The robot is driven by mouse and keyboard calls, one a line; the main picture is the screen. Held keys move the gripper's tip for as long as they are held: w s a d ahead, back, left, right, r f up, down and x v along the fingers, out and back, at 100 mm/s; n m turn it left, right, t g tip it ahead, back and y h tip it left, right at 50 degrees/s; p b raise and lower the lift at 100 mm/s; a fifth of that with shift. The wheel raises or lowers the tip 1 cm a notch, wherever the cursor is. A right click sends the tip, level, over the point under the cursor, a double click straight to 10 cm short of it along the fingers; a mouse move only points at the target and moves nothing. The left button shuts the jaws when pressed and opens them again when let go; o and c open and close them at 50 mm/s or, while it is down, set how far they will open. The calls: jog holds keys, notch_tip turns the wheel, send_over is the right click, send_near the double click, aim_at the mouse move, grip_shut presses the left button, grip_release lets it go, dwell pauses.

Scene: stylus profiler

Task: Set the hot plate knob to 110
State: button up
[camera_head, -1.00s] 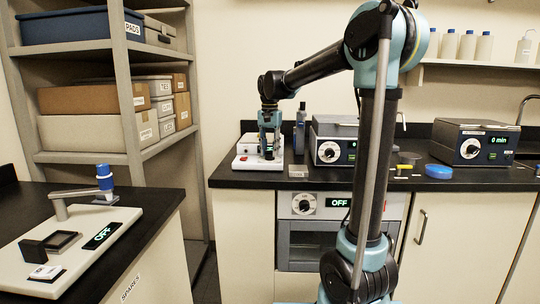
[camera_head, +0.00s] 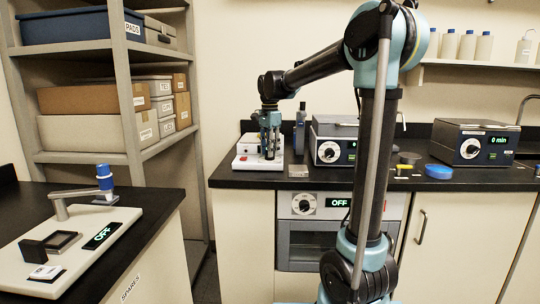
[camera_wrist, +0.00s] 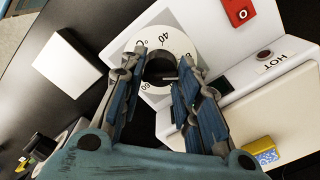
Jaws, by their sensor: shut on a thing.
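The hot plate (camera_head: 246,163) is a white unit on the left end of the black bench, with my gripper (camera_head: 268,153) pointing down at it. In the wrist view, a black knob (camera_wrist: 159,69) sits in a white dial ring (camera_wrist: 152,41) with printed numbers, 40 among them. My gripper (camera_wrist: 165,60) is shut on the knob, one finger on each side. The fingers hide part of the dial, and I cannot read the exact setting. A red switch marked O (camera_wrist: 238,12) and a HOT label (camera_wrist: 277,60) are on the same white body.
A boxy instrument with a dial (camera_head: 329,151) stands right of the hot plate, with a dark bottle (camera_head: 300,128) between. The oven below reads OFF (camera_head: 339,203). A white block (camera_wrist: 55,67) lies beside the hot plate.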

jog(key=m, duration=0.7)
jog(key=o, duration=1.2)
jog(key=shift+c, duration=0.2)
jog(key=shift+r, duration=4)
jog(key=shift+r, duration=0.1)
